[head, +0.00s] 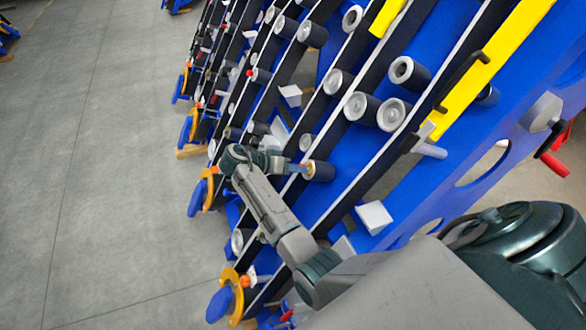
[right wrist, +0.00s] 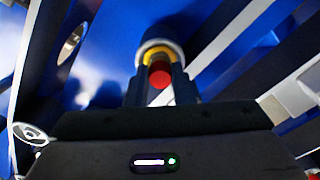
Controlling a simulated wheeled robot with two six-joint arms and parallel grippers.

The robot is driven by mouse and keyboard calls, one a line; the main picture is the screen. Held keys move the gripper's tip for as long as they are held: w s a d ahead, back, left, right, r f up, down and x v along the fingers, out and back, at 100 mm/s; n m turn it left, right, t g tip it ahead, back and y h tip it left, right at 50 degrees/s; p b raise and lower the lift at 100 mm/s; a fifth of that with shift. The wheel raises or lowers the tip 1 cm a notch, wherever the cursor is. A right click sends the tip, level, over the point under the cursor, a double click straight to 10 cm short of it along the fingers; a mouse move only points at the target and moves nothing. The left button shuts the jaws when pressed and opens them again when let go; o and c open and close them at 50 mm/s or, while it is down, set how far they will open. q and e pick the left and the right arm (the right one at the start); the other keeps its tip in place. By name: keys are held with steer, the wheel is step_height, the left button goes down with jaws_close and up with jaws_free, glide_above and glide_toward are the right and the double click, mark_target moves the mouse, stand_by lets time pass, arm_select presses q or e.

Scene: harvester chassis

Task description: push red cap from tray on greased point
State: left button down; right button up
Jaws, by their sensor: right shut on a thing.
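My right gripper (head: 300,168) is at the end of the arm that reaches across the chassis. It meets the end of a dark roller (head: 320,171). In the right wrist view, the fingers (right wrist: 161,88) are shut on a small round red cap (right wrist: 160,75). A yellow ring (right wrist: 162,57) shows just behind the cap, in front of a pale round end (right wrist: 155,34). I cannot tell whether the cap touches the ring or is seated on it. The greased point itself is hidden behind the cap. No tray can be made out. My left gripper is not in view.
Blue slanted chassis plates with dark bars and several rollers (head: 391,113) surround the gripper closely. Yellow bars (head: 492,60) and a red handle (head: 553,165) are at the right. Orange and blue end parts (head: 232,290) line the left edge. Grey floor (head: 90,150) is open at the left.

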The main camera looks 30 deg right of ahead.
steer(key=shift+d+f, duration=0.15)
steer(key=shift+d, duration=0.05)
steer(key=o, duration=1)
steer(key=b+v, duration=0.3)
steer(key=v, duration=0.7)
steer(key=shift+a+r, duration=0.25)
steer(key=shift+a, duration=0.1)
